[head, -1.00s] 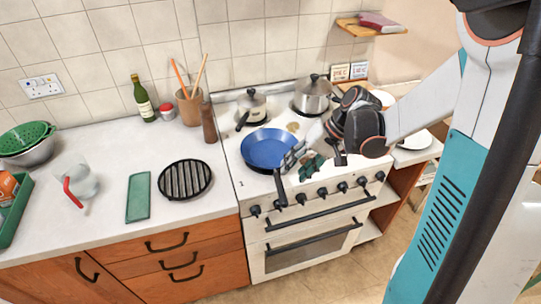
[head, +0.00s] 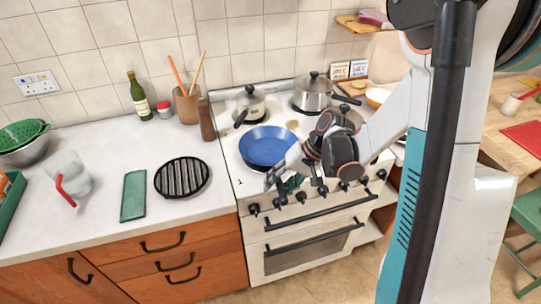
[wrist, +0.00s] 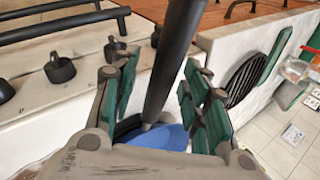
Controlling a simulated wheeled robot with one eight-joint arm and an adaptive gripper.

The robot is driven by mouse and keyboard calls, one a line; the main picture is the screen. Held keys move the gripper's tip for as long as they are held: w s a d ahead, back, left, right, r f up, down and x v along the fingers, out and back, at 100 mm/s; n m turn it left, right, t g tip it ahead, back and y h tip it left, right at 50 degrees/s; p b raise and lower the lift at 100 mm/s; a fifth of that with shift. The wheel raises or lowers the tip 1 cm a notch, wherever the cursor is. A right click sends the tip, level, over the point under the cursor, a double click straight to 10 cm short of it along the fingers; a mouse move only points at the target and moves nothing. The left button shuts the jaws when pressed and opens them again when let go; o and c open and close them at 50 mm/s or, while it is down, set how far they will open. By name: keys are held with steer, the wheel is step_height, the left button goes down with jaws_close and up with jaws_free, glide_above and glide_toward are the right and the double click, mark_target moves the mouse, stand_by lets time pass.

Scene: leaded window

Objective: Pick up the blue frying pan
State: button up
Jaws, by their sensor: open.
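The blue frying pan (head: 266,146) sits on the front left of the white stove top. Its black handle (wrist: 172,65) points toward the front of the stove and is mostly hidden by my gripper in the head view. My gripper (head: 281,181) is at the stove's front edge, at the handle. In the wrist view, the green-padded fingers of my gripper (wrist: 160,95) are spread apart, with the handle running between them. Gaps show on both sides of the handle. Part of the blue pan (wrist: 165,138) shows below, beyond the handle's base.
A small pot (head: 250,104) and a lidded steel pot (head: 312,92) stand at the back of the stove. Control knobs (head: 302,197) line the stove's front. A black round grill plate (head: 182,178) and a green rectangle (head: 133,196) lie on the left counter.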

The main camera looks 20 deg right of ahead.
jaws_close()
steer(key=shift+r, duration=0.2)
step_height(320, 180, up, 20)
steer(key=p, duration=0.6)
steer(key=shift+f, duration=0.15)
stand_by(0.7)
